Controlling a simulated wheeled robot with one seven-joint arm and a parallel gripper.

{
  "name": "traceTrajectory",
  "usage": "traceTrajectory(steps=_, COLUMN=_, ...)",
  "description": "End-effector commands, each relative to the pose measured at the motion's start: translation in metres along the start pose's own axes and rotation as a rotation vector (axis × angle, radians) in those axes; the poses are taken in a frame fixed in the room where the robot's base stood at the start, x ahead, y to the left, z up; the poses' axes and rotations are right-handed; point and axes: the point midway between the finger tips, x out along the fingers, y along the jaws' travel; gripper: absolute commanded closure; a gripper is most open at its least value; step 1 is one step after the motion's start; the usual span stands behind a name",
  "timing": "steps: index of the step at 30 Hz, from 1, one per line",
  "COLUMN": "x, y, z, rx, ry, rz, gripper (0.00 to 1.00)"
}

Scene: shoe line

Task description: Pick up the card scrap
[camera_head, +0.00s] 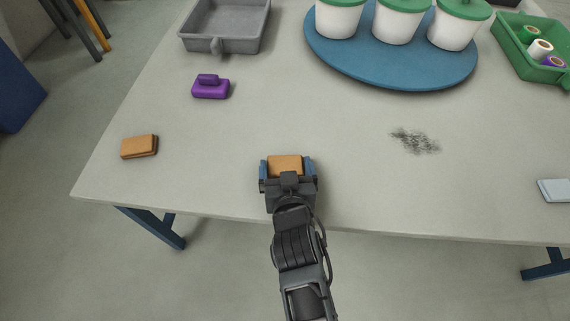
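A tan block-like piece (285,162) is between the two blue fingers of my gripper (287,168), near the table's front edge. The fingers stand at its left and right sides. I cannot tell whether they press on it, or whether it rests on the table or is held just above. My gripper's body hides its near side. A second, similar tan piece (139,147) with a darker underside lies on the table at the left. No label shows which piece is the card scrap.
The grey table (340,125) is mostly clear in the middle. A purple handled block (210,88), a grey tray (225,45), a blue round tray (390,78) with white green-lidded pots, a green bin (525,60) of spools, a dark smudge (415,141) and a pale flat piece (553,190) are around it.

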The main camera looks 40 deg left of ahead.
Motion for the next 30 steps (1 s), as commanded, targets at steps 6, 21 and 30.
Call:
traceTrajectory(steps=6, x=0.0, y=0.0, z=0.0, rx=0.0, ry=0.0, rz=0.0, gripper=0.35)
traceTrajectory(steps=21, x=-0.012, y=0.0, z=-0.035, rx=0.002, ry=0.003, rz=0.001, gripper=0.36)
traceTrajectory(steps=30, x=-0.066, y=-0.04, z=-0.056, rx=-0.001, ry=0.001, rz=-0.003, gripper=0.36)
